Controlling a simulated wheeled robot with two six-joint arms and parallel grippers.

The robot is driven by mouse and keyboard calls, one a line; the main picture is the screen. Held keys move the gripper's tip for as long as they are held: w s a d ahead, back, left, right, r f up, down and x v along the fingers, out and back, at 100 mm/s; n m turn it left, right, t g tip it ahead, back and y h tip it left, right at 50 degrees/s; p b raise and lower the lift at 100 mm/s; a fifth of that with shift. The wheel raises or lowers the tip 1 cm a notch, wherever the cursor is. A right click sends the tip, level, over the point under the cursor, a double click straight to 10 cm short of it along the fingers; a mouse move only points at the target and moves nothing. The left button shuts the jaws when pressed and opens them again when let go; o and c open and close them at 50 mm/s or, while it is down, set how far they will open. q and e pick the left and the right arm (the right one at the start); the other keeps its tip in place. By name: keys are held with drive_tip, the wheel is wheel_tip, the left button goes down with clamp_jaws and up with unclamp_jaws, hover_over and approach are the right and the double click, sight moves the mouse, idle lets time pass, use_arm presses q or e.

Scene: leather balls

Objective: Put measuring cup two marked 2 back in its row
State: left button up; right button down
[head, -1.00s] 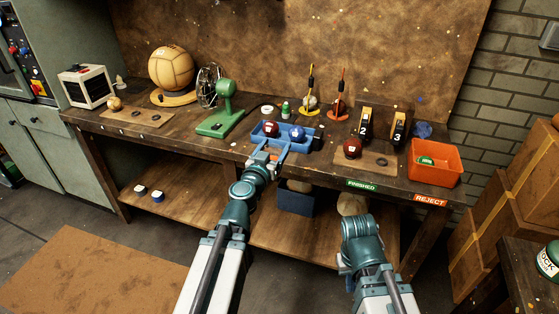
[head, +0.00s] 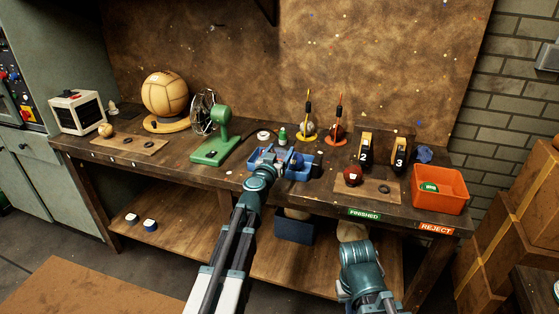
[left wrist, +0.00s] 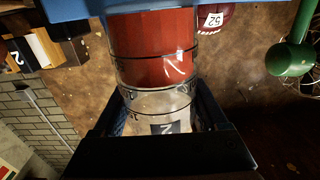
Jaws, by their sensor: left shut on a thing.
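My left gripper (left wrist: 145,135) is shut on a clear cylindrical cup (left wrist: 160,100) with dark ring lines. In the head view the left gripper (head: 268,158) is at the left part of the blue divided tray (head: 300,176). My arm mostly hides the cup there. I cannot tell whether the cup touches the tray. My right arm shows low in the head view, but its gripper is not visible.
A green fan (head: 215,140) stands left of the tray. A dark red ball (head: 352,175) lies on a mat before the stands marked 2 and 3. An orange bin (head: 440,190) stands at the right end. Boxes (head: 515,215) stand beyond the bench's right end.

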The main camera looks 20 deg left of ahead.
use_arm(q)
drive_tip(key=shift+s+f, duration=0.1)
drive_tip(key=shift+f, duration=0.15)
wheel_tip(320, 180, down, 3)
drive_tip(key=b, duration=0.3)
drive_tip(key=shift+b, duration=0.35)
drive_tip(key=shift+f, duration=0.2)
drive_tip(key=o, duration=1.4)
drive_tip(key=shift+r, duration=0.1)
drive_tip(key=shift+r, duration=0.15)
drive_tip(key=s, duration=1.2)
drive_tip(key=shift+a, duration=0.2)
